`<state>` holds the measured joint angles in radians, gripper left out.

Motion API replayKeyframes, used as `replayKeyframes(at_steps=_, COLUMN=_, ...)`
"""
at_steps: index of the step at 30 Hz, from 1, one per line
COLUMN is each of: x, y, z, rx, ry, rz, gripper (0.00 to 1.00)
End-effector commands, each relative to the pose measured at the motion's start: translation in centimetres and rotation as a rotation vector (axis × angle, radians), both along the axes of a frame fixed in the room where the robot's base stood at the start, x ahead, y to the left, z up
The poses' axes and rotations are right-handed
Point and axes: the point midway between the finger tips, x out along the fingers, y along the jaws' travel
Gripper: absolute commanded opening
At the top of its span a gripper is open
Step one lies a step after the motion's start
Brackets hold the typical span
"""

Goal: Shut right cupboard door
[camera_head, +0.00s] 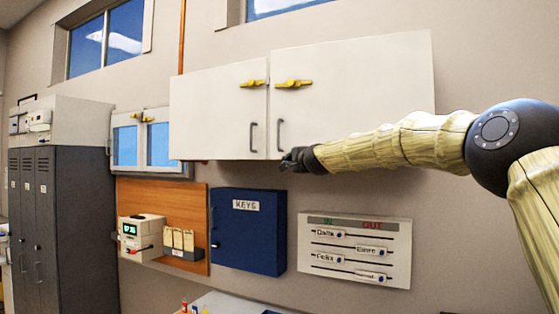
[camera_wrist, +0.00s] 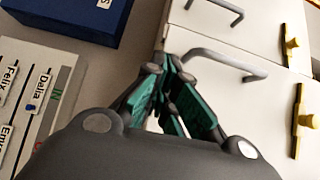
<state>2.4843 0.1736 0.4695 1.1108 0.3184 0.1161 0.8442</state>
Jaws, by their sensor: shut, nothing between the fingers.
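The right cupboard door (camera_head: 355,95) is a white panel with a grey bar handle (camera_head: 280,135) near its left edge and a yellow latch piece (camera_head: 293,84) near its top left. It looks shut or nearly so; I cannot tell whether a small gap is left. My gripper (camera_head: 289,160) is shut and empty at the door's lower left corner, just below the handle. In the wrist view, my gripper's teal-padded fingers (camera_wrist: 168,68) are together beside the right door (camera_wrist: 240,100) and its handle (camera_wrist: 222,62). Contact with the door is unclear.
The left cupboard door (camera_head: 218,115) is beside it, with its own handle and yellow piece. Below hang a blue key box (camera_head: 248,235) and an IN/OUT board (camera_head: 354,272). Dark lockers (camera_head: 75,215) stand at the left. The wall right of the board is bare.

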Motion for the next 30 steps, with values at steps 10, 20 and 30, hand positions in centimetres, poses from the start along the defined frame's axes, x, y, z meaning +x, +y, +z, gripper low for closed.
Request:
replayKeyframes(at_steps=10, x=0.4, y=-2.1, z=0.0, rx=0.0, ry=0.0, rz=-0.015, gripper=0.0)
replayKeyframes(at_steps=20, x=0.2, y=-1.8, z=0.0, rx=0.0, ry=0.0, rz=-0.014, gripper=0.0)
replayKeyframes(at_steps=30, x=-2.7, y=0.6, z=-0.4, rx=-0.001, ry=0.0, rz=-0.011, gripper=0.0)
